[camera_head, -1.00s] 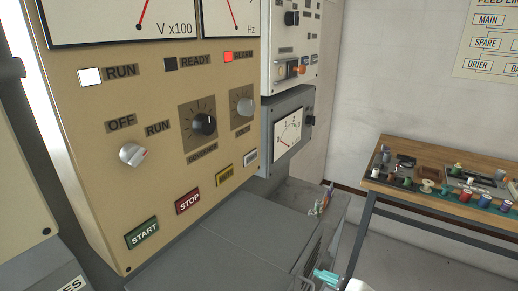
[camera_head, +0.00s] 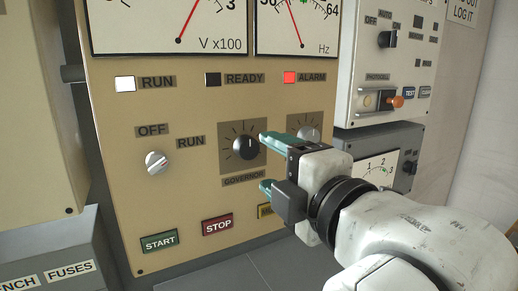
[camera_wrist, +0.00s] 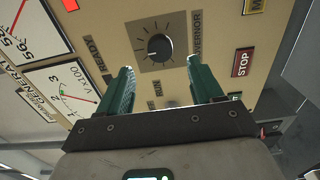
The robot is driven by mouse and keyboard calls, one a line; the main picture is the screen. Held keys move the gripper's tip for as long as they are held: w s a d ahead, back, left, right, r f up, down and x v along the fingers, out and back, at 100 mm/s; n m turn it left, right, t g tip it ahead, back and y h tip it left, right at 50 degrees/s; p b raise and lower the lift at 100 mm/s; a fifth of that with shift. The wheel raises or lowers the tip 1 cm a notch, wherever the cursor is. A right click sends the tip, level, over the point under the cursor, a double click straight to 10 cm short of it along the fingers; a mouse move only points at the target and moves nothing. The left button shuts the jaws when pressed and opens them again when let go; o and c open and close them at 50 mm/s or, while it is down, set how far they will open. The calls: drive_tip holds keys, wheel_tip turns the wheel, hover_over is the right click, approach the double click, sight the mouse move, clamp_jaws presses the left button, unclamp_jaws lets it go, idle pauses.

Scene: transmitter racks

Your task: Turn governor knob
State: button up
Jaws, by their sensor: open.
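The governor knob (camera_head: 246,147) is black with a white pointer mark on a dark square plate with tick marks, above the GOVERNOR label (camera_head: 243,180). My gripper (camera_head: 265,161) is open, its two green fingers spread in front of the panel just right of the knob in the head view. In the wrist view the knob (camera_wrist: 159,47) lies beyond and between the fingertips (camera_wrist: 158,78), with nothing between the fingers. I cannot tell the exact gap from fingertips to knob.
On the tan panel are a silver OFF/RUN knob (camera_head: 156,162), a green START button (camera_head: 159,241), a red STOP button (camera_head: 217,225) and a lit red ALARM lamp (camera_head: 290,77). A second silver knob (camera_head: 308,133) is partly hidden behind my gripper. A grey meter box (camera_head: 400,140) stands at right.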

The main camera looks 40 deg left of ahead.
sight(250, 151)
drive_tip(key=shift+p+x, duration=0.55)
drive_tip(key=shift+x, duration=2.6)
drive_tip(key=c, duration=1.1)
drive_tip(key=shift+o, duration=0.2)
drive_tip(key=shift+m, duration=0.3)
